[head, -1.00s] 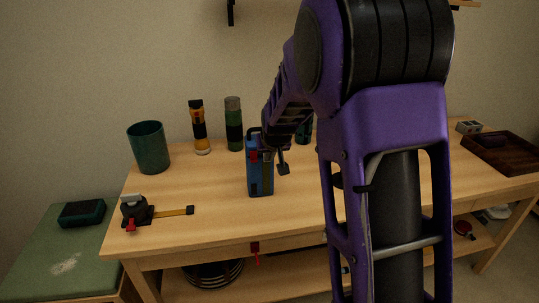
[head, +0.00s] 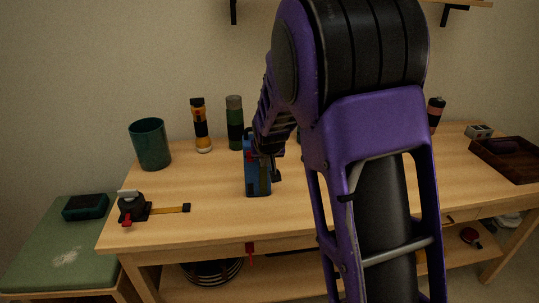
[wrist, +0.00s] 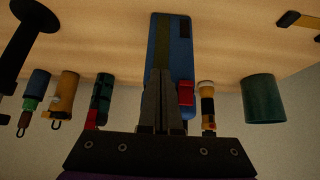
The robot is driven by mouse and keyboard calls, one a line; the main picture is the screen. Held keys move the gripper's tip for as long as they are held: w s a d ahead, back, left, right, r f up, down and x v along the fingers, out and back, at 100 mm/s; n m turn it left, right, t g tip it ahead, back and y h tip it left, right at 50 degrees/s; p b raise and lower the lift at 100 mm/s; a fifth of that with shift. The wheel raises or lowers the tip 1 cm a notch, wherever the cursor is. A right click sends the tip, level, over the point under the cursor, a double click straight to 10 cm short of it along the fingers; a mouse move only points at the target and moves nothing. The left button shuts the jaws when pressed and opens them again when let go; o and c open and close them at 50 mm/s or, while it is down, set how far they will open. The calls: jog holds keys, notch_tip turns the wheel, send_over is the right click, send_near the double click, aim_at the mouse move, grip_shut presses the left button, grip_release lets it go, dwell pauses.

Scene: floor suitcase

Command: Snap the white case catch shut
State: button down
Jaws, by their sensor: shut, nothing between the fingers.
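A blue box-shaped item (head: 257,180) with a dark olive band stands upright on the table. In the wrist view the blue item (wrist: 158,40) is right in front of my fingers, with a red tab (wrist: 186,93) on its side. My gripper (wrist: 158,75) is shut and empty; its fingers overlap the blue item in the picture, and I cannot tell whether they touch it. In the head view my gripper (head: 270,165) is at the blue item's right side, partly hidden by my arm. I cannot make out a white case or its catch.
A tape measure (head: 132,206) lies at the table's front left. A dark wooden tray (head: 507,157) is at the right. The table's front middle is clear.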

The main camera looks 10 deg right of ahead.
jog(key=shift+r, duration=0.15)
jog(key=shift+r+p, duration=0.5)
jog(key=shift+r, duration=0.25)
jog(key=shift+s+f, duration=0.1)
jog(key=shift+s, duration=0.05)
